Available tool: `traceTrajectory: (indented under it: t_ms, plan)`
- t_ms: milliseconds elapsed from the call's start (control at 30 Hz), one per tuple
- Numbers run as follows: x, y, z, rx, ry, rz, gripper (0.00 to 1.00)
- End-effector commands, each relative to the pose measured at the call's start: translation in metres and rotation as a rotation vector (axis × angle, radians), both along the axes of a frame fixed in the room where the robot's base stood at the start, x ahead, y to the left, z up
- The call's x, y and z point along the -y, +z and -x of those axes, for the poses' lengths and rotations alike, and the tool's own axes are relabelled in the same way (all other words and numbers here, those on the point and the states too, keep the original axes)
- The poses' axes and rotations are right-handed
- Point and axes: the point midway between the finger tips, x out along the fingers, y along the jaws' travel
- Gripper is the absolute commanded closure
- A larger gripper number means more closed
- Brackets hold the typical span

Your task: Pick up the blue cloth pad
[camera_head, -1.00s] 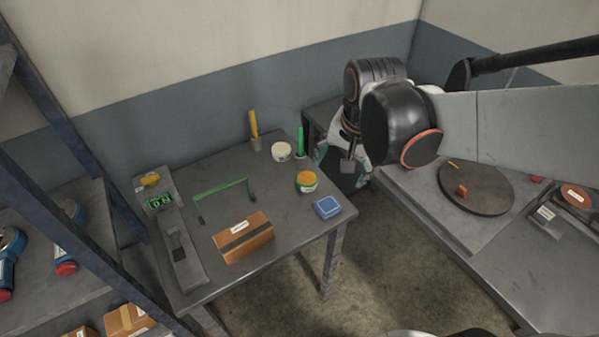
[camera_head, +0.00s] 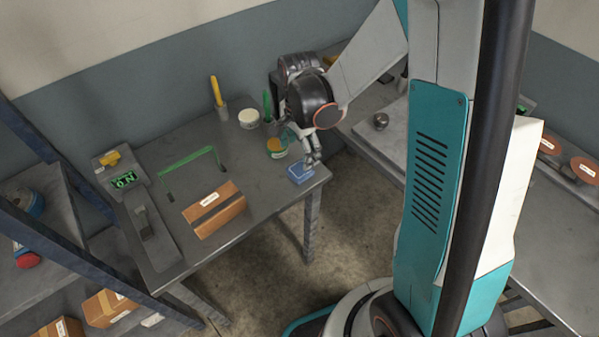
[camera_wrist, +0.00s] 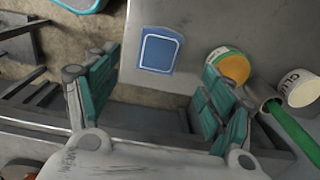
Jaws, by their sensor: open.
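The blue cloth pad (camera_head: 300,172) lies flat near the right front corner of the grey table. In the wrist view the pad (camera_wrist: 159,50) is a blue square with a pale outline, lying between and beyond the fingertips. My gripper (camera_head: 311,158) hangs just above and beside the pad in the head view. In the wrist view my gripper (camera_wrist: 160,75) has its two teal fingers spread wide, with nothing between them.
A tub with a yellow-orange lid (camera_head: 277,148) stands close to the pad, with a white tub (camera_head: 248,118) behind it. A green stick (camera_head: 267,103) stands nearby. A cardboard box (camera_head: 215,209) sits left on the table (camera_head: 262,205). Table edges lie close to the pad.

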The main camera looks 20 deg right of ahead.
Motion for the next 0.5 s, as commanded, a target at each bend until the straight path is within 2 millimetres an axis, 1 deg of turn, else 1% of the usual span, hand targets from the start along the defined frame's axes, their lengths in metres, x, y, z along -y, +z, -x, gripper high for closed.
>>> traceTrajectory:
  t_ms: [33, 100, 200, 367, 500]
  plan:
    - [0.000, -0.011, 0.000, 0.000, 0.000, 0.000, 0.25]
    - [0.000, -0.020, 0.000, 0.000, 0.000, 0.000, 0.25]
    - [0.000, -0.027, 0.000, 0.000, 0.001, 0.000, 0.25]
    - [0.001, -0.033, 0.000, 0.001, 0.001, 0.000, 0.25]
    - [0.002, -0.049, 0.000, 0.001, 0.001, 0.000, 0.25]
